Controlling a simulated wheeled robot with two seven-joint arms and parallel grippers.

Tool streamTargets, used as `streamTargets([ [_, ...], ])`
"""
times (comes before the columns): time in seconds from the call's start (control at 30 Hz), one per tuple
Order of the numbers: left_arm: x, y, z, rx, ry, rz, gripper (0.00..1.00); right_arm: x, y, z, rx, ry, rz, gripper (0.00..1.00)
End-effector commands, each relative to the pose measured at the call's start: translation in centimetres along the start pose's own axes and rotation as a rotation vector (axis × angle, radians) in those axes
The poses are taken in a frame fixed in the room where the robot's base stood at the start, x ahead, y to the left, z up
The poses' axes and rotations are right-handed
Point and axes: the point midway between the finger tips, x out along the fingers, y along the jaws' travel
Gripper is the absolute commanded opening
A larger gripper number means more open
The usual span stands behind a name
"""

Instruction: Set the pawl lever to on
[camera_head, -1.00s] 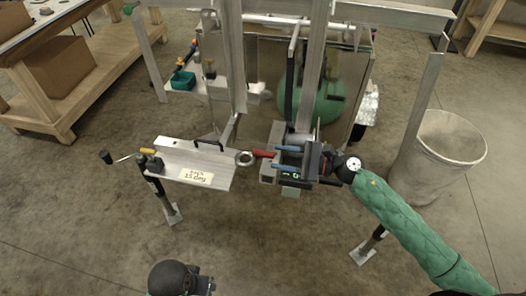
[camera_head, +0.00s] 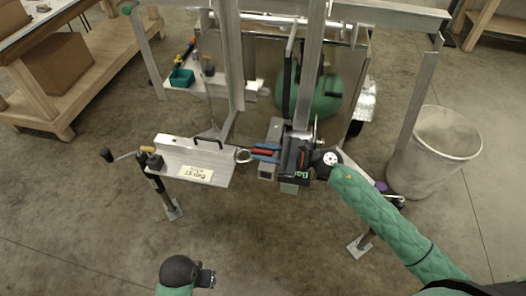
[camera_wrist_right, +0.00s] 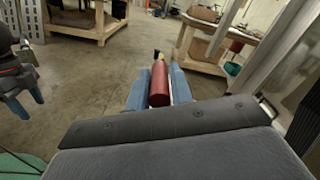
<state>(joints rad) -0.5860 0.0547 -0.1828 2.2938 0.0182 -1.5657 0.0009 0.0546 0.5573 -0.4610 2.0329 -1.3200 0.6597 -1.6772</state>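The pawl lever is a red handle (camera_head: 263,152) that sticks out to the left beside the winch at the trailer's front post. My right gripper (camera_head: 262,152) has its two blue fingers on either side of the lever, close against it. In the right wrist view the red handle (camera_wrist_right: 159,84) lies lengthwise between the blue fingers, pointing away. The winch body behind the gripper is mostly hidden. My left gripper (camera_head: 207,278) is low in the head view, away from the trailer. Its fingers are too small to judge.
A metal ring (camera_head: 243,156) and a silver plate (camera_head: 192,160) with a label and black handle are just left of the lever. A grey bin (camera_head: 433,150) stands at the right. A wooden workbench (camera_head: 62,85) is at the left. The floor in front is clear.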

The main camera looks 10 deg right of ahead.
Motion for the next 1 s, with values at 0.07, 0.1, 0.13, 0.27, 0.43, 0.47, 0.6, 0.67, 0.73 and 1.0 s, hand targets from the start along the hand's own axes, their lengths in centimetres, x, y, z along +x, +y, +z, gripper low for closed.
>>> streamTargets([
  [0.07, 0.0, 0.0, 0.0, 0.000, 0.000, 0.000, 0.52, 0.0, 0.0, 0.0, 0.000, 0.000, 0.000, 0.06],
  [0.1, 0.0, 0.0, -0.1, 0.000, 0.001, 0.000, 0.52, 0.0, 0.0, 0.0, 0.000, 0.000, 0.000, 0.00],
  [0.13, 0.0, 0.0, -0.1, 0.000, 0.001, 0.000, 0.52, 0.0, 0.0, 0.0, 0.000, 0.000, 0.000, 0.00],
  [0.27, 0.0, 0.0, -0.1, 0.000, 0.001, 0.000, 0.52, 0.0, 0.0, 0.0, 0.001, 0.000, 0.000, 0.00],
  [0.43, 0.0, 0.0, -0.1, 0.000, 0.001, 0.000, 0.52, 0.0, -0.2, 0.1, 0.020, 0.000, 0.000, 0.00],
  [0.47, 0.0, 0.0, -0.1, 0.000, 0.001, 0.000, 0.52, 0.0, -0.3, 0.1, 0.027, 0.000, 0.000, 0.00],
  [0.6, 0.0, 0.0, -0.1, 0.000, 0.002, 0.000, 0.52, 0.0, -1.0, 0.3, 0.087, 0.000, 0.000, 0.00],
  [0.67, 0.0, 0.0, -0.1, 0.000, 0.003, 0.000, 0.52, 0.0, -1.4, 0.3, 0.124, 0.000, 0.000, 0.00],
  [0.73, 0.0, 0.0, -0.1, 0.000, 0.004, 0.000, 0.52, 0.0, -1.9, 0.4, 0.172, 0.000, 0.001, 0.00],
  [1.0, 0.6, 0.0, 0.1, 0.000, -0.001, -0.001, 0.52, 0.0, -4.0, 0.4, 0.382, 0.000, -0.001, 0.00],
])
